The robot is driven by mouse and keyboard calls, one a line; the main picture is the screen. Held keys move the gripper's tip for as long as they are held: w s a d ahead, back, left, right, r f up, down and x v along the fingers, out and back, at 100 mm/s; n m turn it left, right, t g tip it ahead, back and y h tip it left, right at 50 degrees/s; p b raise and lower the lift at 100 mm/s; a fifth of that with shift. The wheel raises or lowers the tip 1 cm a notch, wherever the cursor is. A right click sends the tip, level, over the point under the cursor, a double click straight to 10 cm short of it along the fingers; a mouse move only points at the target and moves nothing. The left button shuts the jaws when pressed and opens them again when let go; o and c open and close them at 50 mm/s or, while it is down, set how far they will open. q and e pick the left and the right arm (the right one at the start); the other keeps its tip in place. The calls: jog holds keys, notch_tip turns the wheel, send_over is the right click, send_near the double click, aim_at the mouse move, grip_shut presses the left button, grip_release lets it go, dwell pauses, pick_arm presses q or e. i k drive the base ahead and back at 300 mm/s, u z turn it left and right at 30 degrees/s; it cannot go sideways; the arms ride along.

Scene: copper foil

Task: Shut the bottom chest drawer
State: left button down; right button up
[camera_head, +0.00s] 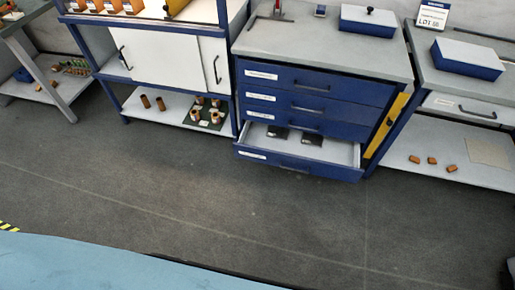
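The blue chest of drawers (318,83) stands against the back, right of the picture's middle, under a grey top. Its bottom drawer (296,166) is pulled out towards me, showing a pale grey inside. A few dark flat items (311,139) lie at the back of that drawer. The drawer's dark handle on its front is hard to make out. The upper drawers, with white labels and dark handles, look shut. Neither of my grippers shows in the head view.
Left of the chest stands a blue-framed bench with white sliding doors (166,59) and copper-coloured cylinders on its lower shelf (173,113). To the right is another bench (460,160) with small copper pieces below. The dark floor (225,205) before the chest is clear. A light-blue surface (90,263) fills the lower left.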

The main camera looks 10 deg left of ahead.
aim_at(337, 159)
jog(key=i, duration=1.15)
jog(key=z, duration=0.6)
